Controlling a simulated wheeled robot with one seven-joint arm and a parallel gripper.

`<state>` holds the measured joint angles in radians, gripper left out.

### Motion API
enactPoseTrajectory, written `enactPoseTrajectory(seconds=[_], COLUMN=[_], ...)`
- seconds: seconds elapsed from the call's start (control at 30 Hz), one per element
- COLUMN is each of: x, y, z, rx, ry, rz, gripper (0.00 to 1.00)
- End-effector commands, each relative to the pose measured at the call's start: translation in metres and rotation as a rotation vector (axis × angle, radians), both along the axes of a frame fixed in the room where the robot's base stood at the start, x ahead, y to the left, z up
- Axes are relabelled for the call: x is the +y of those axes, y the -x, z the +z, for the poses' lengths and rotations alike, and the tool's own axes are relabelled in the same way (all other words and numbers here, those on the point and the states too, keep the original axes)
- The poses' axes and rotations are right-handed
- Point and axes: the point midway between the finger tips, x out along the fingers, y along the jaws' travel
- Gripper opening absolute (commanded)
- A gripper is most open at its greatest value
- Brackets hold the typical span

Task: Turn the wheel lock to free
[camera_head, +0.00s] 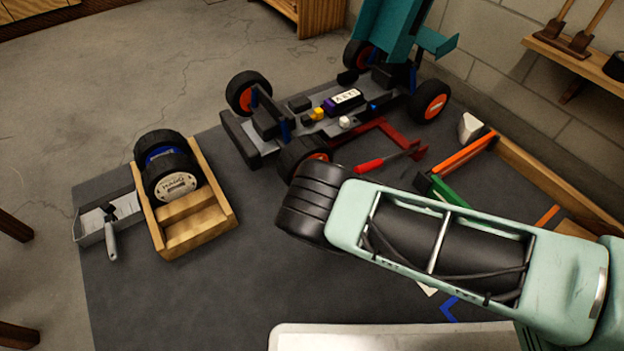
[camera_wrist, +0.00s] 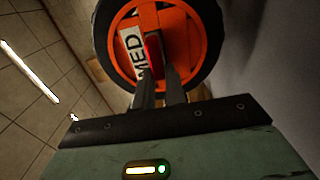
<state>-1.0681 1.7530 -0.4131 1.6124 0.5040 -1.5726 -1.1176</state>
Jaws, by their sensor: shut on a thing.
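In the wrist view, an orange wheel hub (camera_wrist: 190,40) with a black tyre (camera_wrist: 212,28) fills the upper middle. It carries a white label reading "MED". A red wheel lock (camera_wrist: 153,47) shows at the hub's centre. My gripper (camera_wrist: 161,76) is shut on the red lock, its two fingers close together at the hub. In the head view, the car (camera_head: 330,110) stands on the dark mat, and its near wheel (camera_head: 300,155) is just beyond the dark end of my arm. My fingers are hidden there. How far the lock is turned cannot be told.
A red-handled tool (camera_head: 370,165) lies right of the car.

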Motion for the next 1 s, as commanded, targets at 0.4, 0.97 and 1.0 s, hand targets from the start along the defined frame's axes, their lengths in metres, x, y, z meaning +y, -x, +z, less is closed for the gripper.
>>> enactPoseTrajectory(seconds=[0.4,0.97,1.0], x=[-0.001,-0.024,-0.030], y=[0.001,0.035,0.043], z=[-0.001,0.004,0.005], rx=[0.002,0.005,0.004], ry=[0.004,0.006,0.006], rz=[-0.001,0.000,0.000], gripper=[0.35,0.35,0.35])
